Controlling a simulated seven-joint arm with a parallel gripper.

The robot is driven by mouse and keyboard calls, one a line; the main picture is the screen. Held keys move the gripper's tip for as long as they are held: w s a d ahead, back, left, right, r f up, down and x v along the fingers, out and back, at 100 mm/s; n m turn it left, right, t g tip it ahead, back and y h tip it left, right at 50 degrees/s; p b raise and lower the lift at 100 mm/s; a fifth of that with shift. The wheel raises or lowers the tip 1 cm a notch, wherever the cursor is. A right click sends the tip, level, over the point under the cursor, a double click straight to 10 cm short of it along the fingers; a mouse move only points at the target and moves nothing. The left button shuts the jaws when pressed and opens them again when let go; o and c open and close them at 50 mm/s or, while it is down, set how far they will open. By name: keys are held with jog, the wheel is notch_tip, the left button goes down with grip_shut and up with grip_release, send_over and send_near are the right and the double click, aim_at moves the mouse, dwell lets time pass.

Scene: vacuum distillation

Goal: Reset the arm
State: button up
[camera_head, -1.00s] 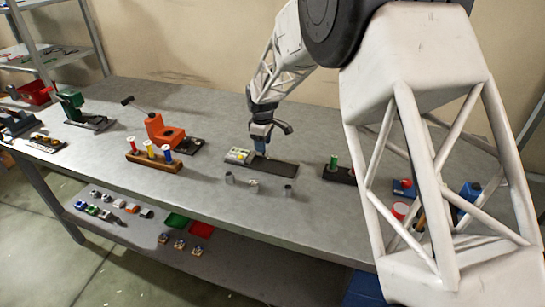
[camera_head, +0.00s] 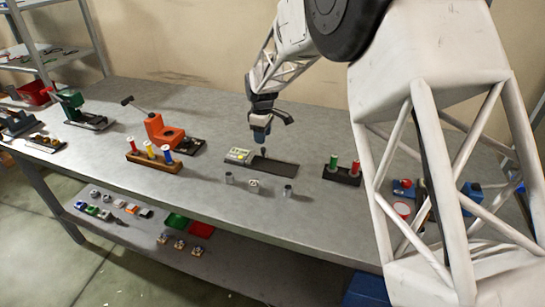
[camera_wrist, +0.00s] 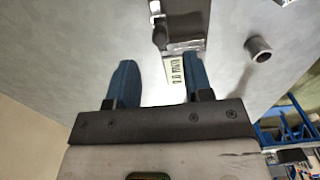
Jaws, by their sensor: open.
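My gripper (camera_head: 260,134) is above the middle of the grey workbench (camera_head: 100,155), just above a flat device with a pale front panel (camera_head: 238,155) and a dark plate (camera_head: 276,167). A small dark knob (camera_head: 264,152) stands up from the device below the fingers. In the wrist view my gripper (camera_wrist: 158,85) shows two blue fingers spread apart with nothing between them. The device's pale panel (camera_wrist: 178,70) shows beyond the fingers, near the right one.
An orange device (camera_head: 165,132) and a rack of coloured spools (camera_head: 152,160) are to the left. A dark block with green and red spools (camera_head: 342,173) is to the right.

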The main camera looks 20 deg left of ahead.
jog(key=shift+d, duration=0.1)
jog(key=s+d+r+m, duration=0.3)
jog(key=s+d+r, duration=0.25)
jog(key=d, duration=0.45)
jog(key=s+d+r+m+t, duration=0.1)
jog(key=s+d+r+m, duration=0.4)
jog(key=d, duration=0.6)
jog(key=s+d+r+m, duration=0.1)
jog(key=s+d+r, duration=0.3)
jog(key=d+r, duration=0.45)
jog(key=s+d+f+m, duration=0.1)
jog(key=s+d+m, duration=0.3)
jog(key=s+d, duration=0.6)
jog(key=s+d+f+m+t, duration=0.1)
jog(key=s+d+m, duration=0.4)
jog(key=s+d, duration=0.6)
jog(key=shift+s+f+t, duration=0.3)
jog(key=shift+s, duration=3.7)
